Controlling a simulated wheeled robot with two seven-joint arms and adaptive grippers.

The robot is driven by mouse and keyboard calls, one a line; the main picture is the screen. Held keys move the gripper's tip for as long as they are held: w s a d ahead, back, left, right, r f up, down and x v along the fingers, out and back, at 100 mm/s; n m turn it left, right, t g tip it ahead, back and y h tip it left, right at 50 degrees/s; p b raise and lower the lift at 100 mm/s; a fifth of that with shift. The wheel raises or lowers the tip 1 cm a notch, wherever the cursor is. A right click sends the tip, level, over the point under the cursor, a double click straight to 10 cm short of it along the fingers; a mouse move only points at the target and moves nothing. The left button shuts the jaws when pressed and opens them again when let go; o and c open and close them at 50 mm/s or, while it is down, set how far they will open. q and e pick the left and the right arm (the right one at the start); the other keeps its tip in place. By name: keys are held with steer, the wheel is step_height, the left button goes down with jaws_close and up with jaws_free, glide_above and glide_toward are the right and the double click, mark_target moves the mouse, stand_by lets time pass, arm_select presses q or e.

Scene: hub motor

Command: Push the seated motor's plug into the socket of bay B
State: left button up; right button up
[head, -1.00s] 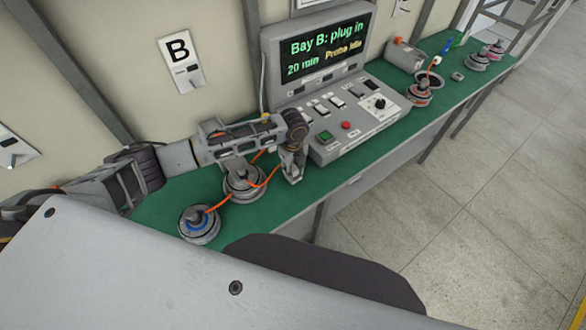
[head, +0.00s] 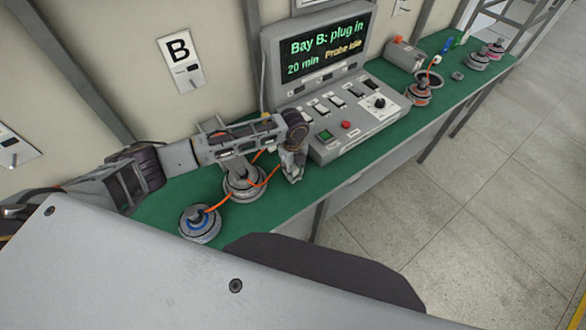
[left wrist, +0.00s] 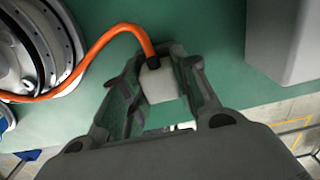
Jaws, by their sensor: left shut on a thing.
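My left gripper (head: 292,172) is shut on a white plug (left wrist: 160,84), which shows between its fingers (left wrist: 158,92) in the left wrist view. An orange cable (left wrist: 97,47) leaves the plug and curves left past a grey round hub. In the head view, a grey motor or stand (head: 243,186) sits below my left forearm, partly covered. A motor with a blue ring (head: 200,222) is at the near left. I cannot make out bay B's socket. My right gripper is not in view.
A console (head: 355,112) with switches and a screen reading "Bay B: plug in" stands right of my gripper. A "B" sign (head: 181,62) hangs on the wall. The green bench (head: 285,205) is bare in front of the gripper. A red-ringed motor (head: 420,93) stands farther right.

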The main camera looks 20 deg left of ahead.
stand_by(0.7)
arm_select(q)
steer(key=shift+f, duration=0.1)
steer(key=o, duration=1.2)
step_height(320, 180, up, 12)
stand_by(1.2)
